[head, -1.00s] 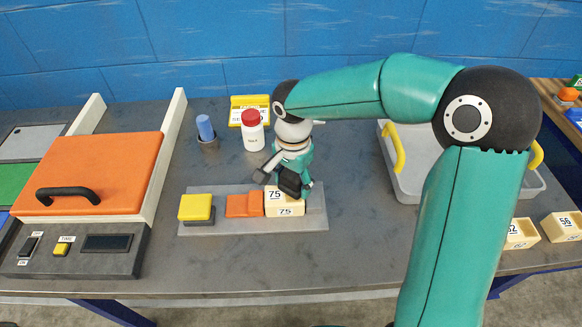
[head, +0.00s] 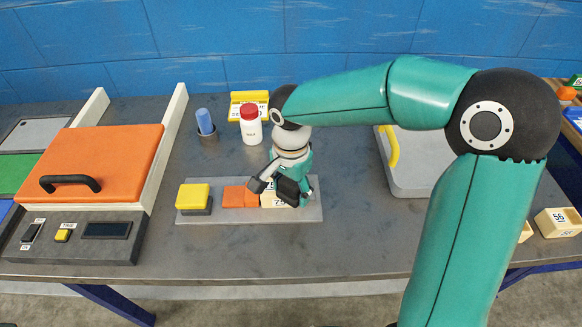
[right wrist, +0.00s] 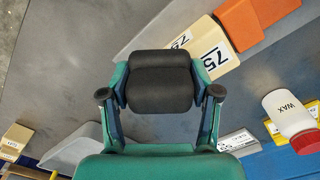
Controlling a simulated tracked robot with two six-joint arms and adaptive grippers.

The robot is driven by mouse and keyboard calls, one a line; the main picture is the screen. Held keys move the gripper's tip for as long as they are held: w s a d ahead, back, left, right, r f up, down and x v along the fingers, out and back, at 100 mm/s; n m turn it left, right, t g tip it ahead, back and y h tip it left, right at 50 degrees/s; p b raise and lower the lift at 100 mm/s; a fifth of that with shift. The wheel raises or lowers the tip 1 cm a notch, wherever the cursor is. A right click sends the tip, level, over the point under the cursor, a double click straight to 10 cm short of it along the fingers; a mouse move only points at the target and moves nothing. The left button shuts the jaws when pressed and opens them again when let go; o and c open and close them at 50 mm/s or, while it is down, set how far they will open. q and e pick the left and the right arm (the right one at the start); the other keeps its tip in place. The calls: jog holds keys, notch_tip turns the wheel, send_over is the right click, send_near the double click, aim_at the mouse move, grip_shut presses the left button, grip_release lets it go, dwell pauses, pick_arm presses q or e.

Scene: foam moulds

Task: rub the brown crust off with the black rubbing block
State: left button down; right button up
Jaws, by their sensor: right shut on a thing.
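My right gripper (head: 275,187) is shut on a black block (right wrist: 160,88), which sits between its fingers in the right wrist view. In the head view the gripper is over the right end of a grey slab (head: 228,215), in front of a cream mould marked 75 (head: 270,201). The mould also shows in the right wrist view (right wrist: 228,72), partly behind the black block. Whether the block touches the mould cannot be told. I cannot make out any brown crust; part of the mould is hidden by the gripper. My left gripper is not in view.
Orange pieces (head: 238,196) and a yellow-topped block (head: 193,194) stand on the slab. A red-capped wax bottle (head: 250,127) and a blue cylinder (head: 205,121) stand behind. An orange-lidded box (head: 100,160) is left, a grey tray (head: 405,181) right. The front tabletop is clear.

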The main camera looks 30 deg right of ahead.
aim_at(289, 181)
jog(key=r, duration=0.1)
jog(key=r+p, duration=0.1)
jog(key=r, duration=0.1)
jog(key=shift+w+a, duration=0.1)
jog(key=shift+w, duration=0.25)
jog(key=shift+s+r+p, duration=0.15)
jog(key=shift+r+p, duration=0.5)
jog(key=shift+r, duration=0.15)
jog(key=shift+r+p, duration=1.15)
jog(key=shift+r, duration=0.35)
